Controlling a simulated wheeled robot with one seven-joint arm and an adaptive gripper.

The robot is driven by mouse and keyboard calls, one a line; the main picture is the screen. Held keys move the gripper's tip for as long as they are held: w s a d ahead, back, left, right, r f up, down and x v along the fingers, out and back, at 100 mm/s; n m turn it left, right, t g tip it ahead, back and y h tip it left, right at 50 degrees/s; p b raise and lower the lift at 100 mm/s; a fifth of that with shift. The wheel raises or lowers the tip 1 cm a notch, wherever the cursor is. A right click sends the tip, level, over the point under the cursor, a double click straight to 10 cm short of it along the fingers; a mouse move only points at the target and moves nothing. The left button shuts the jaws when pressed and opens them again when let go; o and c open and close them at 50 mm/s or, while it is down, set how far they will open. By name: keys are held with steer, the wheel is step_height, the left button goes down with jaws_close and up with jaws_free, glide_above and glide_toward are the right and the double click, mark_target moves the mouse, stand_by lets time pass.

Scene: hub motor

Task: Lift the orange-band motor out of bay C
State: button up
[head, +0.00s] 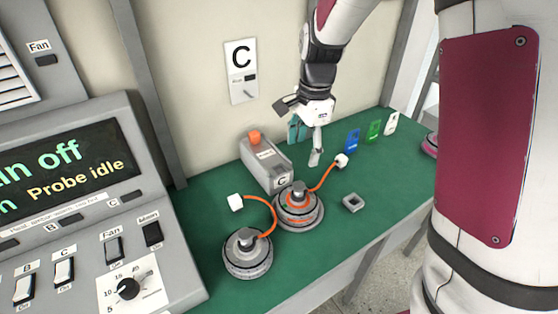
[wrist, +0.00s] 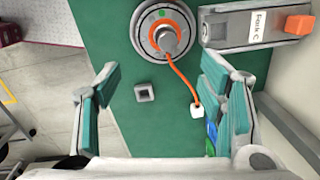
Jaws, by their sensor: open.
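The orange-band motor (head: 298,207) sits upright on a round grey base on the green bench, in front of the box labelled C. It also shows at the top of the wrist view (wrist: 160,28), with its shaft facing the camera. An orange cable runs from it to a white plug (head: 341,160), which lies loose on the bench in the wrist view (wrist: 197,109). My gripper (head: 306,146) is above the bench, behind and to the right of the motor. In the wrist view its teal-padded fingers (wrist: 160,75) are wide apart and empty, short of the motor.
The grey box C (head: 267,165) with an orange knob stands close behind the motor. A second, grey motor (head: 247,256) with an orange cable is at front left. A small grey square piece (head: 352,202) lies right. Blue, green and white cards (head: 374,131) stand at the back right.

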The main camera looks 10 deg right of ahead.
mark_target(299, 184)
steer(key=w+f+m, duration=0.1)
steer(key=f, duration=0.5)
steer(key=f+m+p, duration=0.1)
steer(key=f, duration=0.5)
steer(key=w+f, duration=0.1)
steer(key=f, duration=0.6)
steer(key=shift+w+d+f+m+g+h, duration=0.1)
steer(key=shift+w+m+g+h, duration=0.2)
steer(key=shift+m, duration=0.1)
jaws_close()
steer(key=shift+w, duration=0.1)
